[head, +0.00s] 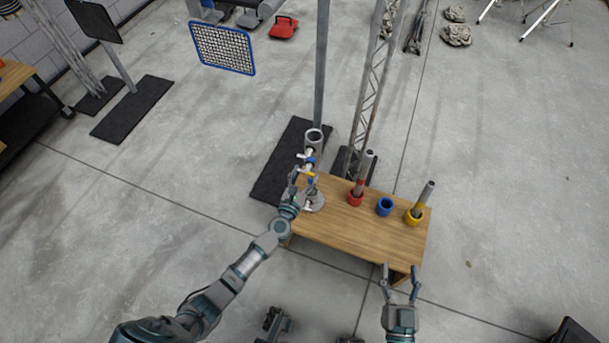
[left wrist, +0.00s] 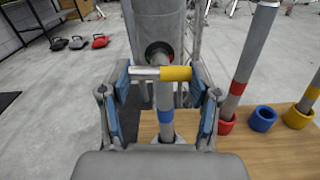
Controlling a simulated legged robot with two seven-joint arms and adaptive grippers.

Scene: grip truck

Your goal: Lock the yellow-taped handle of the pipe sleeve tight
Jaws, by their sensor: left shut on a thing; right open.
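The yellow-taped handle (left wrist: 176,73) is a short bar that lies level across the front of the pipe sleeve in the left wrist view. Its left part is bare metal. My left gripper (left wrist: 160,78) has a finger at each end of the bar and is shut on it. In the head view the yellow tape (head: 310,175) shows beside my left gripper (head: 302,180). A grey pipe with blue tape (left wrist: 165,116) stands below and behind the handle. How tight the handle sits cannot be told. My right gripper (head: 401,283) is open and empty in front of the table.
The wooden table (head: 340,230) bears a red ring (head: 355,198) and a yellow ring (head: 413,217), each with a tilted pipe, and an empty blue ring (head: 384,206). A lattice truss (head: 371,90) and a post (head: 321,65) rise behind.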

